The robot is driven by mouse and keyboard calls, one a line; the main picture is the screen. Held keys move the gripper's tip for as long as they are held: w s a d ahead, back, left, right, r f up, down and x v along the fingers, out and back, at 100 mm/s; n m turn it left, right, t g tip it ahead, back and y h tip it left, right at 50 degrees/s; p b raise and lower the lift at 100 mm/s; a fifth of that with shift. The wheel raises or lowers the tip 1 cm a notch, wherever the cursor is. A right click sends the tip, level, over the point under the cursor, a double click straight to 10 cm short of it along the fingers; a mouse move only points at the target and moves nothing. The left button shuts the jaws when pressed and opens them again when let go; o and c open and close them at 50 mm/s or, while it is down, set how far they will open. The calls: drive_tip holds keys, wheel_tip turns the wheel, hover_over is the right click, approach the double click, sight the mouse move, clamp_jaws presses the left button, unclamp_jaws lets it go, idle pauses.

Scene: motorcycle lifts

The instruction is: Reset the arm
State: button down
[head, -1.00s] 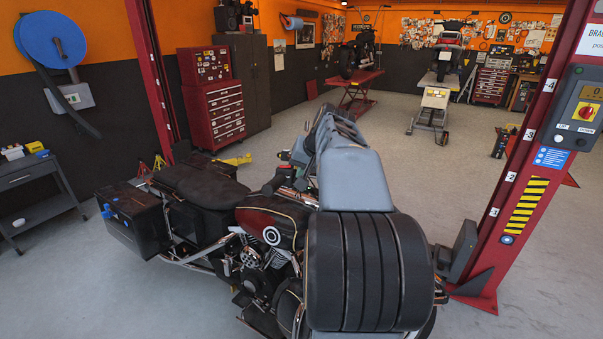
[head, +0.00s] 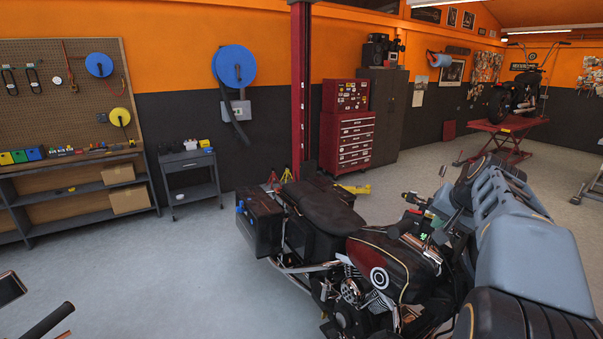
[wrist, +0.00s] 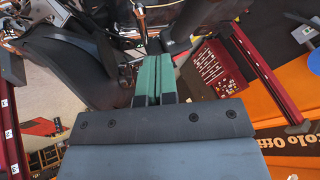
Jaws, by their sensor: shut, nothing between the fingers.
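My arm reaches forward from the right edge in the head view, with its grey-blue link (head: 535,265) above the parked motorcycle. In the wrist view, my gripper (wrist: 153,75) has two green fingers pressed together with nothing between them. I cannot clearly make out the gripper in the head view. The dark red and black motorcycle (head: 390,262) stands below and left of my arm. Its black seat (head: 322,207) and side case (head: 260,220) are in plain view. My arm hides part of its front.
A red lift post (head: 300,90) stands behind the motorcycle, near a red tool chest (head: 342,140). A small cart (head: 190,162) and a workbench (head: 80,185) line the left wall. Another motorcycle (head: 517,90) sits on a red lift.

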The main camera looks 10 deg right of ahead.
drive_tip(key=s+a+f+n, duration=0.3)
drive_tip(key=s+a+f, duration=0.1)
drive_tip(key=a, duration=0.4)
drive_tip(key=s+a+f+n+g+b, duration=0.1)
drive_tip(key=s+a+f+n, duration=0.2)
drive_tip(key=a, duration=0.6)
drive_tip(key=s+a+f+n, duration=0.3)
drive_tip(key=s+a+f, duration=0.2)
drive_tip(key=a+f, duration=0.2)
drive_tip(key=shift+s+a+g+b, duration=0.35)
drive_tip(key=shift+a+g, duration=0.05)
drive_tip(key=shift+a, duration=0.4)
